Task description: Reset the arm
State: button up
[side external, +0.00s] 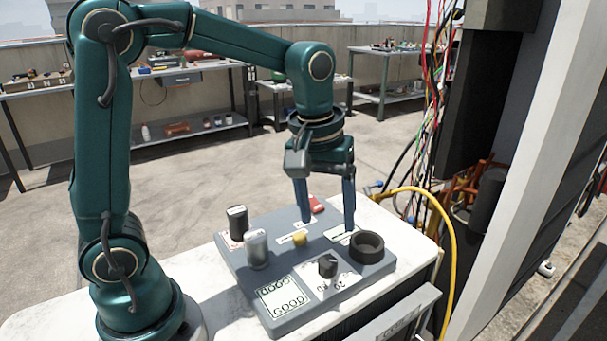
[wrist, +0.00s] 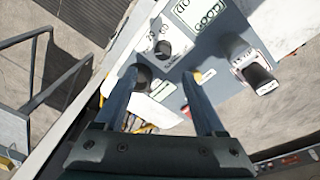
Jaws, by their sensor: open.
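My gripper (side external: 327,222) is open and empty, pointing down over the far side of a grey panel (side external: 235,265). In the wrist view its two blue fingers (wrist: 160,88) stand apart over the panel. The panel carries a black knob (side external: 327,266), a black open ring (side external: 367,246), a yellow button (side external: 299,239), a black cylinder (side external: 237,222) and a grey cylinder (side external: 257,248). A display reading GOOD (side external: 283,297) is at its near edge. A red part (side external: 316,205) sits at the far edge, behind the fingers. In the wrist view one finger partly covers the black ring (wrist: 143,77).
The panel lies on a white tabletop (side external: 215,295). A yellow hose (side external: 452,235) and loose coloured wires (side external: 432,110) hang close on the right, beside a dark cabinet (side external: 490,100). Shelves with tools (side external: 185,130) stand at the back. The air above the panel's left is free.

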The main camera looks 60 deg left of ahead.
jog(key=s+r+m+t, duration=0.1)
jog(key=s+m+t, duration=0.2)
jog(key=s+m, duration=0.3)
jog(key=s, duration=0.5)
jog(key=shift+s+r+m+t, duration=0.25)
jog(key=shift+s+m+t, duration=0.1)
jog(key=shift+m+t, duration=0.05)
dwell(0.4)
